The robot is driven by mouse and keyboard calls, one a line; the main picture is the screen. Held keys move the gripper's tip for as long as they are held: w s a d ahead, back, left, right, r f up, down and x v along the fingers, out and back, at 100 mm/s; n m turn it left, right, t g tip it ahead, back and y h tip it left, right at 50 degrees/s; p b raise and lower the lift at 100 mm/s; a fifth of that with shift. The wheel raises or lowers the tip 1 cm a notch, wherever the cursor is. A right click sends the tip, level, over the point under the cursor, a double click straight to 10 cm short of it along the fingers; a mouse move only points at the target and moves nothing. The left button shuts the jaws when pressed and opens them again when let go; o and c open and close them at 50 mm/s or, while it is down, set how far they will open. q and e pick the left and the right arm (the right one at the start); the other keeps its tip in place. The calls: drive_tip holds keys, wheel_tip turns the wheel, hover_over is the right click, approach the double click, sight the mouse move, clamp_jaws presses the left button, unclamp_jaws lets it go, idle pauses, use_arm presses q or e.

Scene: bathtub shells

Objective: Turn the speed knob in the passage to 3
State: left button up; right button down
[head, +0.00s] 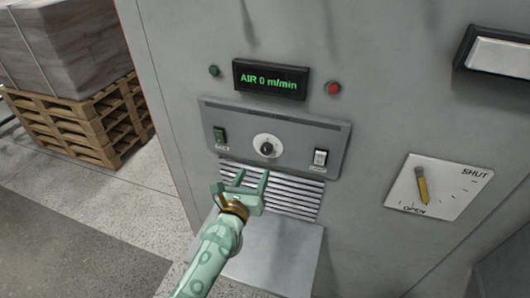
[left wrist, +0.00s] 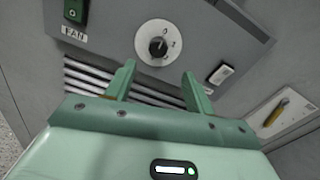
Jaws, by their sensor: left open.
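The speed knob (head: 266,148) is a small black knob on a round white dial, in the middle of a grey control panel (head: 325,131). In the left wrist view the knob (left wrist: 158,47) sits above and between my fingertips, with small marks on its dial, a 0 near the top. The display (head: 269,79) above the panel reads "AIR 0 m/min" in green. My left gripper (head: 252,180) is open and empty, just below the knob and apart from it, in front of the vent slats. My right gripper is not in view.
A green fan switch (head: 219,134) and a white switch (head: 320,158) flank the knob. A yellow lever (head: 421,184) on a SHUT/OPEN plate is at right. A grey ledge (head: 270,260) juts out below the slats. Pallets (head: 95,125) stand at left.

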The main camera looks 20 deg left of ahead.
sight(265, 151)
use_arm(q)
drive_tip(key=w+b, duration=0.1)
drive_tip(key=w, duration=0.8)
drive_tip(key=shift+f+b, duration=0.15)
drive_tip(key=shift+b, duration=0.25)
drive_tip(key=shift+w, duration=0.6)
drive_tip(key=c, duration=1)
